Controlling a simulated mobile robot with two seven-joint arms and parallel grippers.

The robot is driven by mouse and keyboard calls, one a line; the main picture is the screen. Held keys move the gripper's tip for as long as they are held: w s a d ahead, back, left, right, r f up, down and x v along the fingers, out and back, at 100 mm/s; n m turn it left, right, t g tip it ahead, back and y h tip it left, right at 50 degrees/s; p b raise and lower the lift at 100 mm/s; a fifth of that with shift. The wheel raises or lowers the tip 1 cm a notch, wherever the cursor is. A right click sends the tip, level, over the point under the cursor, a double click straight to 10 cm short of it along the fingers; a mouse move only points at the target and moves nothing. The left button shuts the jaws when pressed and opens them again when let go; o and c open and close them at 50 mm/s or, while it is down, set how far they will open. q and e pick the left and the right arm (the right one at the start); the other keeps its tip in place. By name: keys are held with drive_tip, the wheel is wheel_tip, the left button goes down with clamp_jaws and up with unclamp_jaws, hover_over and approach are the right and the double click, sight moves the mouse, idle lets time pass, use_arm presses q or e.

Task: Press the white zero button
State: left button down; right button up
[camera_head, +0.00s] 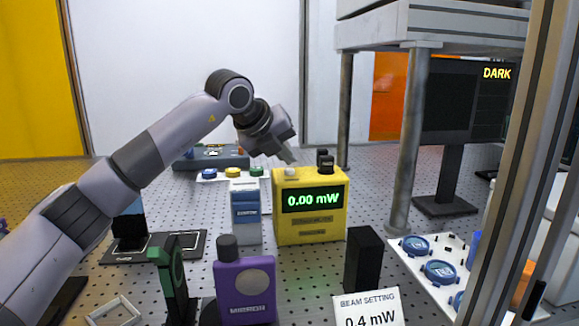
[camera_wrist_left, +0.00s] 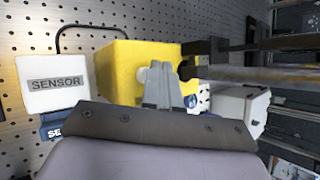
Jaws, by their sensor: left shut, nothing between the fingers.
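The yellow power meter (camera_head: 311,232) stands on the perforated bench and its display reads "0.00 mW" in green. A white button (camera_head: 291,171) sits on the left part of its top. Two black connectors (camera_head: 325,162) stand on the right part of the top. My left gripper (camera_head: 288,158) is shut and empty, its fingertips pointing down at or just above the white button; I cannot tell if they touch. In the left wrist view the shut fingertips (camera_wrist_left: 157,68) lie over the yellow meter (camera_wrist_left: 115,75), next to the white button (camera_wrist_left: 142,76). My right gripper is not in view.
A white and blue sensor box (camera_head: 245,212) stands just left of the meter. A purple mirror bottle (camera_head: 245,290), a black block (camera_head: 363,260) and a "BEAM SETTING 0.4 mW" card (camera_head: 367,308) are in front. A metal post (camera_head: 408,140) and a "DARK" monitor (camera_head: 465,110) are right.

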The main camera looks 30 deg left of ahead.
sight(286, 170)
use_arm(q)
drive_tip(key=shift+r, duration=0.3)
wheel_tip(286, 170, up, 5)
drive_tip(key=p, duration=0.4)
drive_tip(key=shift+r, duration=0.1)
idle(0.9)
